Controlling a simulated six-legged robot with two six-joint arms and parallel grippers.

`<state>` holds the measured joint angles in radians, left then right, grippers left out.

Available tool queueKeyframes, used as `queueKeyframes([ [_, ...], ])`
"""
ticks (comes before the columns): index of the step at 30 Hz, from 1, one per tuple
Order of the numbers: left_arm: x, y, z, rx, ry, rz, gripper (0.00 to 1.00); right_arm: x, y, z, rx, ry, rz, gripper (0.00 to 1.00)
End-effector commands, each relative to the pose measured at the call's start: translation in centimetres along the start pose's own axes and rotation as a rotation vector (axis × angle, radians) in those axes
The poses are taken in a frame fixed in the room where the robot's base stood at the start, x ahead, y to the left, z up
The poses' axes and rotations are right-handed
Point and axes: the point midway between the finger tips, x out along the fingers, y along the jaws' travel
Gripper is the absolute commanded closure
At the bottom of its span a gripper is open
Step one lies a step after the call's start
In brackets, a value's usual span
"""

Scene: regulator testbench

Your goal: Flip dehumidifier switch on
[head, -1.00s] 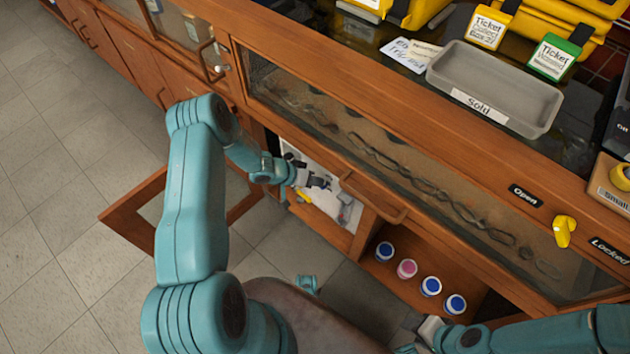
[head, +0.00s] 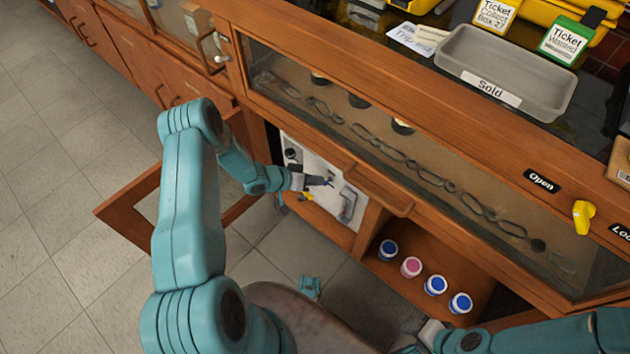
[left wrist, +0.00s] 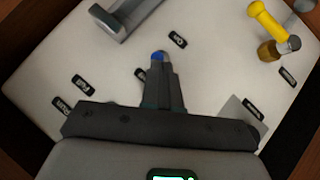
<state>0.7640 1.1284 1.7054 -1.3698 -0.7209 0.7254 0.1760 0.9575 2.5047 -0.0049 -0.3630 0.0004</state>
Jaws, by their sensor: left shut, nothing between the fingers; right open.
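A white panel (head: 298,150) with fittings lies inside the open lower cabinet. My left gripper (head: 327,182) is shut and empty, pointing at the panel. In the left wrist view its fingertips (left wrist: 159,65) are at a small blue piece (left wrist: 158,56), possibly a switch; I cannot tell whether they touch. I cannot tell which fitting is the dehumidifier switch. My right gripper (head: 428,334) is low in the head view, apart from the panel, its fingers hardly visible.
A grey handle-like fitting (left wrist: 125,18) and a yellow-handled valve (left wrist: 268,25) stand on the panel. An open wooden door (head: 128,207) is at left. Several blue- and pink-lidded jars (head: 411,267) stand in the neighbouring compartment. A glass-fronted case with a yellow knob (head: 583,217) is above.

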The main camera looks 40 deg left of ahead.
Motion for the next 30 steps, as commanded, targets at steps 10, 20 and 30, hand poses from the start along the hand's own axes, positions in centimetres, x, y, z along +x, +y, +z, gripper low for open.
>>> queueKeyframes([
  [10,0.7,-0.7,1.0,0.056,0.124,0.058,1.0,2.8,1.1,-0.1,0.001,0.001,0.0,0.57],
  [20,0.9,-1.0,1.6,0.107,0.234,0.109,1.0,4.6,2.1,-0.7,0.016,0.016,0.002,0.57],
  [30,1.1,-1.3,2.1,0.153,0.334,0.156,1.0,5.9,2.9,-1.2,0.027,0.028,0.003,0.57],
])
